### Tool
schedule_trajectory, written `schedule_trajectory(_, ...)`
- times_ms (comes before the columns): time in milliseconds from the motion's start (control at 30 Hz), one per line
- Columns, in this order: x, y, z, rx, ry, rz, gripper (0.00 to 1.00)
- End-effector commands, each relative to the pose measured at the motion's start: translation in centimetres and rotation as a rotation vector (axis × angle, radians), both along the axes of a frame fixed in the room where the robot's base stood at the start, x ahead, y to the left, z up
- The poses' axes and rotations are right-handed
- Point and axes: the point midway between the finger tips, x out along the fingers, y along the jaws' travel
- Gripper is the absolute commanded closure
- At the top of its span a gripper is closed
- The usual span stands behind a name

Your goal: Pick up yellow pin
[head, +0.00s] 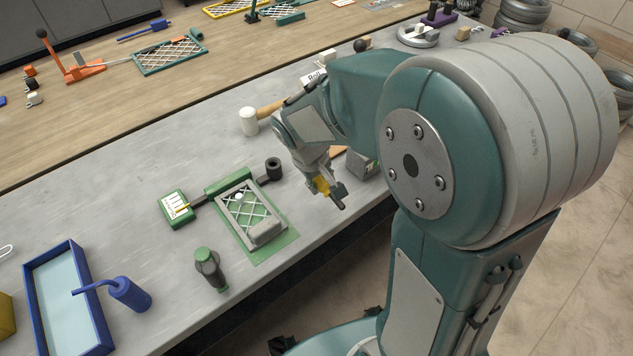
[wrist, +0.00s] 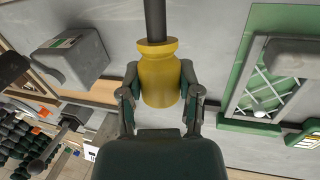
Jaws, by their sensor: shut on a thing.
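The yellow pin (wrist: 158,75) is between the two fingers of my gripper (wrist: 160,95) in the wrist view. It has a thick yellow body with a narrower neck and a dark grey rod extending from one end. My gripper is shut on the yellow body. In the head view the yellow pin (head: 321,186) shows at the end of my gripper (head: 318,180), held over the grey bench near its front edge. The dark rod points down and to the right. The tip of the rod is cut off in the wrist view.
A green frame with white mesh (head: 240,208) lies left of my gripper, with a green box (head: 175,208) beyond it. A grey block (head: 361,164) sits close on the right.

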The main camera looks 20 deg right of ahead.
Motion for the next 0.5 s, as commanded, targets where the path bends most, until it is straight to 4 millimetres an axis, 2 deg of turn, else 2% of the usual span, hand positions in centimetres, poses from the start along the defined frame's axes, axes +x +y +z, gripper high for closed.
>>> schedule_trajectory(33,-0.7,0.0,1.1,0.001,-0.007,0.001,1.00)
schedule_trajectory(100,-2.0,0.0,2.0,0.001,-0.005,0.001,1.00)
schedule_trajectory(300,-6.0,0.0,3.6,0.001,-0.004,0.000,1.00)
schedule_trajectory(500,-8.7,-0.1,4.8,0.000,-0.003,0.002,1.00)
